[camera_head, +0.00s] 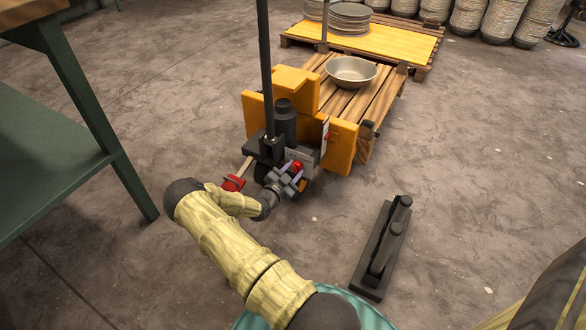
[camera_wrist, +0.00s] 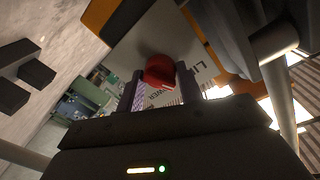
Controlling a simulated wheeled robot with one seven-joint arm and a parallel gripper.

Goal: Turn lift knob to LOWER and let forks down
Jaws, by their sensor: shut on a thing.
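The lift knob is a small red ball (camera_head: 298,166) on the near side of the yellow pallet truck (camera_head: 340,147). My gripper (camera_head: 290,176) is at the knob, below the truck's dark mast. In the wrist view the red knob (camera_wrist: 160,72) sits between the two fingers of my gripper (camera_wrist: 161,88), which are shut on it. Behind it is a pale label plate (camera_wrist: 140,45) with printed letters, partly hidden by the knob and fingers. The truck's forks are hidden under a wooden pallet (camera_head: 375,95). I cannot tell the knob's exact setting.
A metal bowl (camera_head: 351,71) sits on the wooden pallet. A red pedal (camera_head: 233,183) is left of my gripper. A black stand (camera_head: 381,250) is on the floor at right. A green workbench (camera_head: 50,165) is at left. Stacked plates (camera_head: 350,18) and several metal drums (camera_head: 500,18) stand behind.

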